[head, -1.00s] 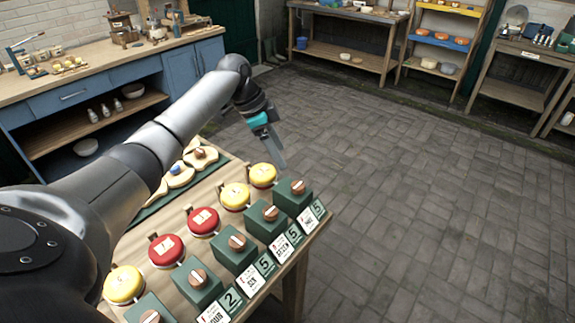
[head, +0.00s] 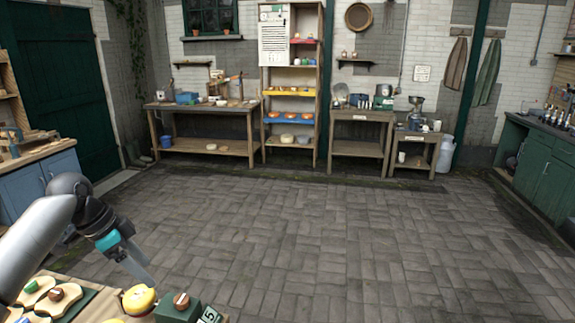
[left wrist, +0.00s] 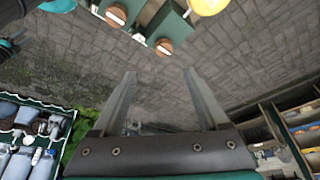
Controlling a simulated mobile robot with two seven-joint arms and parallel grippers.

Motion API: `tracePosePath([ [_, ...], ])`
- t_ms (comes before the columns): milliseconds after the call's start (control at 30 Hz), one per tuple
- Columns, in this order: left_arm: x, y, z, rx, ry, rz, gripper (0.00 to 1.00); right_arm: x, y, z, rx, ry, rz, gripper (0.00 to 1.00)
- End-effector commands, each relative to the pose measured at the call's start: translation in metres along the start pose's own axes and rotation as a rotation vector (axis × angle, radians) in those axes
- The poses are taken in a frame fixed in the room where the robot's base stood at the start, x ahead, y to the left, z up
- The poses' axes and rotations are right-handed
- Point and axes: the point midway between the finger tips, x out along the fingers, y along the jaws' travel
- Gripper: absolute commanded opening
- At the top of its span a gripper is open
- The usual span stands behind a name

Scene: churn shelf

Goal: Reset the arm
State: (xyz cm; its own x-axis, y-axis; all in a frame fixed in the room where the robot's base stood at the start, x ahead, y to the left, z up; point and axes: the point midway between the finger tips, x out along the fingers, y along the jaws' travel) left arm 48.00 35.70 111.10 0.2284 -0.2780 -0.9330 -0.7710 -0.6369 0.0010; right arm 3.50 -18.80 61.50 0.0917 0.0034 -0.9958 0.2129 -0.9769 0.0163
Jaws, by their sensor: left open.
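My left arm comes in from the left in the head view, with its dark wrist and teal-banded left gripper (head: 143,266) pointing down and right. The gripper hangs near the far edge of the wooden table (head: 100,306) at the lower left. In the left wrist view the two grey fingers of the left gripper (left wrist: 160,78) stand wide apart, with only paved floor showing between them. They hold nothing. My right gripper is in neither view.
On the near table are a yellow round lidded item (head: 139,299), a green block with a wooden knob (head: 178,309) and wooden boards (head: 58,299). Benches (head: 205,108) and a tall shelf (head: 290,143) line the far wall. The paved floor (head: 300,235) between is clear.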

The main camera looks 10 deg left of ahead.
Motion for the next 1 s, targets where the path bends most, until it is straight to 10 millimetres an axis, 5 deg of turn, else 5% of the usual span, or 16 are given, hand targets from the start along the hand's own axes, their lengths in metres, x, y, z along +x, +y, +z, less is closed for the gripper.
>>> tracePosePath([
  [300,0.115,0.105,0.009,-0.010,-0.135,0.009,0.77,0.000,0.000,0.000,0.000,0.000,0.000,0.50],
  [500,0.158,0.182,0.018,-0.084,-0.146,-0.027,0.77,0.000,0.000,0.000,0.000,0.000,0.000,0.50],
  [800,0.164,0.279,0.037,-0.319,-0.103,-0.119,0.77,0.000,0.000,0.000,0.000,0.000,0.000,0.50],
  [1000,0.148,0.310,0.050,-0.471,-0.081,-0.181,0.77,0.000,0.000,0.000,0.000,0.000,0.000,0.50],
])
